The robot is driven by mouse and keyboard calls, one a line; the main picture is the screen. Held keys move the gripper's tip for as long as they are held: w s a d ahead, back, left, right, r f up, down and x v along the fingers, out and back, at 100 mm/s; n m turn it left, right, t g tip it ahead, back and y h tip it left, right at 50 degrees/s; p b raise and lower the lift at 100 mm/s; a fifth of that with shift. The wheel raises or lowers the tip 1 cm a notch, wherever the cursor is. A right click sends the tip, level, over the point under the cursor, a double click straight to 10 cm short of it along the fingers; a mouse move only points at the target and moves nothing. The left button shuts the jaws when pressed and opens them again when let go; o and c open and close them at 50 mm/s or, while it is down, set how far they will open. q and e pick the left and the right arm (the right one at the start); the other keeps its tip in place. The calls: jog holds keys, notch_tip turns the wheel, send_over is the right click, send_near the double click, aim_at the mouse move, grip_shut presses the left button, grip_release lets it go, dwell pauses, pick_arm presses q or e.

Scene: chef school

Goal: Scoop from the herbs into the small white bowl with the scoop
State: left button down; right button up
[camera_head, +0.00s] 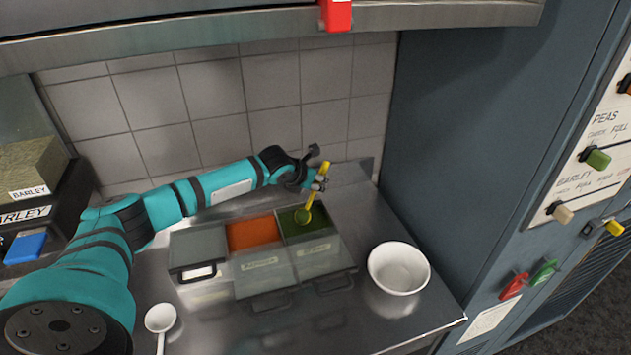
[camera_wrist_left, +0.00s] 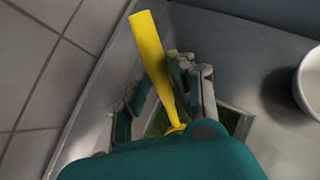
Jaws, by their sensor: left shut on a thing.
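My left gripper (camera_head: 315,181) is shut on the yellow scoop (camera_head: 312,188), holding it by the handle. The scoop is tilted, and its bowl end is down at the green herbs (camera_head: 318,218) in the back right compartment. I cannot tell how deep it sits in them. In the left wrist view the scoop's yellow handle (camera_wrist_left: 152,55) rises between the fingers (camera_wrist_left: 160,98); its lower end is hidden. The small white bowl (camera_head: 398,268) stands upright on the steel counter, right of the herbs, and looks empty. Its edge shows in the left wrist view (camera_wrist_left: 309,82). My right gripper is not in view.
An orange-filled compartment (camera_head: 254,233) is left of the herbs, beside a lidded one (camera_head: 197,247). Clear lids with handles lie in front. A white ladle (camera_head: 160,319) is at front left. A blue-grey cabinet (camera_head: 470,130) bounds the right; a tiled wall the back.

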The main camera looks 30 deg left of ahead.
aim_at(323, 167)
pick_arm(q)
jog(key=shift+w+r+p, duration=0.2)
jog(key=shift+r+p, duration=2.2)
jog(key=shift+r, duration=0.5)
jog(key=shift+w+r+p, duration=0.15)
jog(key=shift+r+p, duration=0.35)
jog(key=shift+r, duration=0.8)
